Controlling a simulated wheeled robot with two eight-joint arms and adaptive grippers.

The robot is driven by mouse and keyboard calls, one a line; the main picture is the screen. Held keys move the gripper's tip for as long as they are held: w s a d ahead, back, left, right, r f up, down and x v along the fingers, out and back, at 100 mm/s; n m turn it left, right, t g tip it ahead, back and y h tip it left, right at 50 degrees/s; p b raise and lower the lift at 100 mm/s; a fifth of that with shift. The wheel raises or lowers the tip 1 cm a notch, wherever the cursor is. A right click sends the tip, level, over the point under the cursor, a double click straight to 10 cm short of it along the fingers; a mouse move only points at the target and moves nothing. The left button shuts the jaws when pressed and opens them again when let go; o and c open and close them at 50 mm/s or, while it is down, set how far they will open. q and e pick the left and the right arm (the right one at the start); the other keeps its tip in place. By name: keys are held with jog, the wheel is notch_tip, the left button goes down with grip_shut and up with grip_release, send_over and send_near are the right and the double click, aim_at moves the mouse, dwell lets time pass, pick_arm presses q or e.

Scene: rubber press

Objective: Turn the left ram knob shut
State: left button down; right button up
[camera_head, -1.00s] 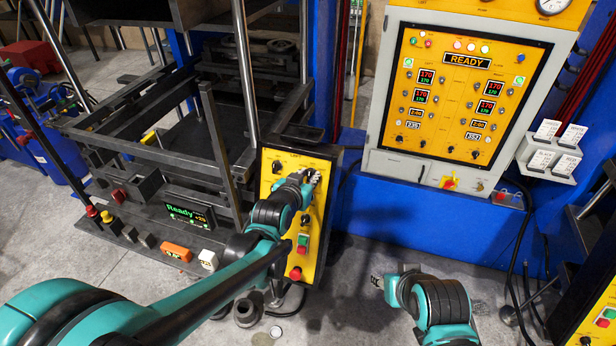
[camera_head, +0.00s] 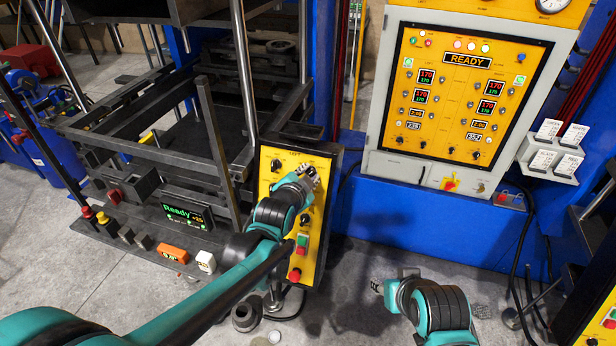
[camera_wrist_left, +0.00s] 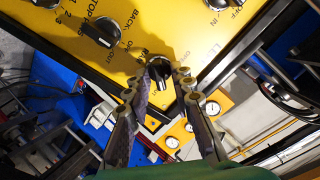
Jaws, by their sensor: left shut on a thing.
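The yellow control panel (camera_head: 282,179) marked LEFT stands on the front of the left press, with black knobs, a green button and red buttons. My left gripper (camera_head: 311,175) is at its upper right part. In the left wrist view my left gripper (camera_wrist_left: 163,80) is shut on a black knob (camera_wrist_left: 159,69), one finger on each side. The label by this knob is partly hidden by the fingers, and the knob is too small to read in the head view. My right gripper (camera_head: 376,287) is low over the floor, away from both panels; its jaw opening is unclear.
Other black knobs (camera_wrist_left: 101,31) sit beside the held one on the same panel. A grey cabinet (camera_head: 378,142) with a yellow READY panel (camera_head: 455,92) stands to the right. The press frame with dark bars is on the left. Open floor lies between the presses.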

pick_arm(q)
jog(key=shift+m, duration=0.5)
jog(key=c, duration=1.6)
grip_release()
jog(key=shift+s, duration=0.1)
jog(key=v, duration=1.2)
